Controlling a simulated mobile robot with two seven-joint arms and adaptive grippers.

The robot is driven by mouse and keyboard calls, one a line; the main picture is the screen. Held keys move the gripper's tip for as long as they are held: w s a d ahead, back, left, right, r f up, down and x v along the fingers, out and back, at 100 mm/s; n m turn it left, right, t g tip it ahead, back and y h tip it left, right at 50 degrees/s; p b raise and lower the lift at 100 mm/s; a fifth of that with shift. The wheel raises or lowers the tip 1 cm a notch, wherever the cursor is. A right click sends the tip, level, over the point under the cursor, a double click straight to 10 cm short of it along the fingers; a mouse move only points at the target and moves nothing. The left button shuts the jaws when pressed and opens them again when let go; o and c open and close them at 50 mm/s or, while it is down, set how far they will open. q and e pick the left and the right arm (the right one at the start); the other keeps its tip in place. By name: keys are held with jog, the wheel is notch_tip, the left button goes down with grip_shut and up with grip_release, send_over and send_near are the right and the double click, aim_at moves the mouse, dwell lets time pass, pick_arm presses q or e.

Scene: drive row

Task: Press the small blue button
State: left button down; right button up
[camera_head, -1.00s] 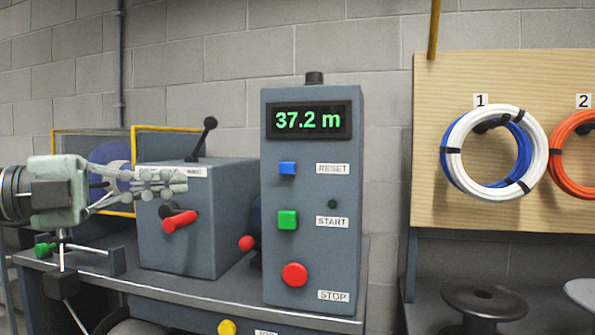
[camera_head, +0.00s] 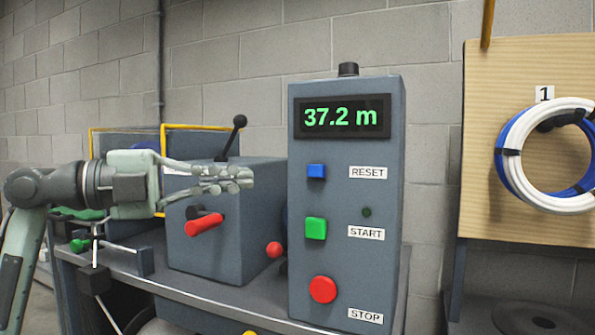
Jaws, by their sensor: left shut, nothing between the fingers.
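The small blue button (camera_head: 316,171) sits on the front of the grey control box (camera_head: 345,270), beside the RESET label (camera_head: 368,172) and below the display (camera_head: 342,117) reading 37.2 m. My left gripper (camera_head: 250,178) is shut and empty. It points right and shows to the left of the blue button, at about its height in the picture, with a gap between them. My right gripper is not in view.
Below the blue button are a green START button (camera_head: 316,228) and a red STOP button (camera_head: 322,290). A grey machine housing (camera_head: 225,245) with a red handle (camera_head: 204,225) and a black lever (camera_head: 232,138) stands behind my gripper. Cable coils (camera_head: 550,180) hang at right.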

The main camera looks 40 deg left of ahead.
pick_arm(q)
jog(key=p, duration=0.2)
send_near(322, 172)
jog(key=d, duration=0.4)
jog(key=shift+w+a+p, duration=0.15)
jog(key=shift+w+a, duration=0.05)
jog(key=shift+w, duration=0.65)
jog(key=shift+w+a+p, duration=0.2)
jog(key=shift+w, duration=0.6)
jog(key=shift+w+a+p, duration=0.15)
jog(key=shift+w+a, duration=0.05)
jog(key=shift+w, duration=0.65)
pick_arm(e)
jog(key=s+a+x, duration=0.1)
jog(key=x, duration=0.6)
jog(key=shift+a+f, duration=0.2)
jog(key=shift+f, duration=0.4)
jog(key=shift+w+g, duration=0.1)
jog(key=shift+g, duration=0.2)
